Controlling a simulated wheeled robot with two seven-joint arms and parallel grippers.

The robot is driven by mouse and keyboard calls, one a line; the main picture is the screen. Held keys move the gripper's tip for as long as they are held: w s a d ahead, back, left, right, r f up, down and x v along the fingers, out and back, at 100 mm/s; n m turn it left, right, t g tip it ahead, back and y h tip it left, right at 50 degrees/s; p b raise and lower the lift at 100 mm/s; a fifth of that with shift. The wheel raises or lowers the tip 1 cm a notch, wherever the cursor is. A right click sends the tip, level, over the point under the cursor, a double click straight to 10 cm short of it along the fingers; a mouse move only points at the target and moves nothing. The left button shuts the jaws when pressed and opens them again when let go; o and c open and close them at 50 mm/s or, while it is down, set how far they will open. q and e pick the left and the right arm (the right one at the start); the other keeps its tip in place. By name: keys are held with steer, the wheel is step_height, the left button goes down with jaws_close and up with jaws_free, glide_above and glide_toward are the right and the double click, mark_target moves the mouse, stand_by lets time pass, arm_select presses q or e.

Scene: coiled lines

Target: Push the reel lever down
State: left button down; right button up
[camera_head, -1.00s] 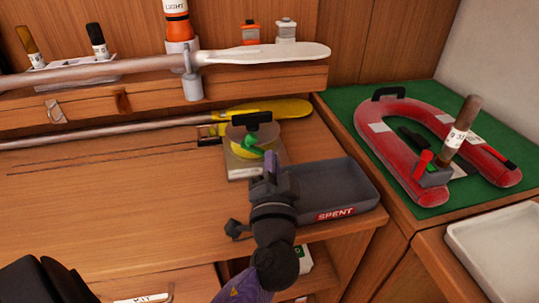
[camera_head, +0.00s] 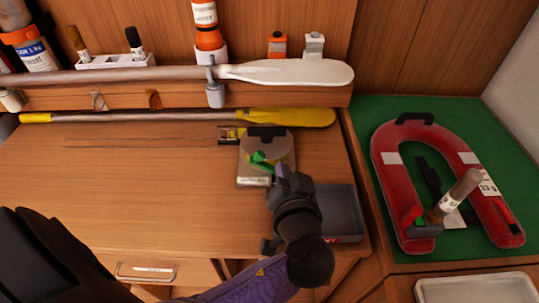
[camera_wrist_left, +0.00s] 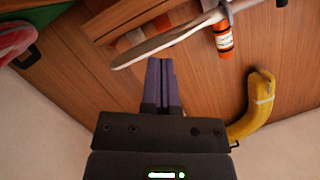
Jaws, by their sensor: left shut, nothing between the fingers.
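I cannot tell whether the fingertips touch the lever. The left wrist view shows the shut purple fingers (camera_wrist_left: 161,84); the reel is not clearly seen there. My right gripper is not in view.
A grey tray (camera_head: 345,205) lies right of the gripper, partly hidden by my arm. A yellow-bladed paddle (camera_head: 290,117) lies behind the reel, below a shelf with a white paddle (camera_head: 295,72). A red horseshoe buoy (camera_head: 388,190) lies on green at right. The worktop's left is clear.

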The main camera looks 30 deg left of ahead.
arm_select(q)
steer(key=w+a+f+b, duration=0.2)
steer(key=w+a+f, duration=0.3)
steer(key=w+a, duration=0.1)
steer(key=shift+a+f, duration=0.2)
steer(key=shift+a, duration=0.7)
steer(key=shift+s, duration=0.1)
steer(key=shift+s+a+f+n, duration=0.1)
steer(key=shift+a+n, duration=0.15)
steer(key=shift+n, duration=0.05)
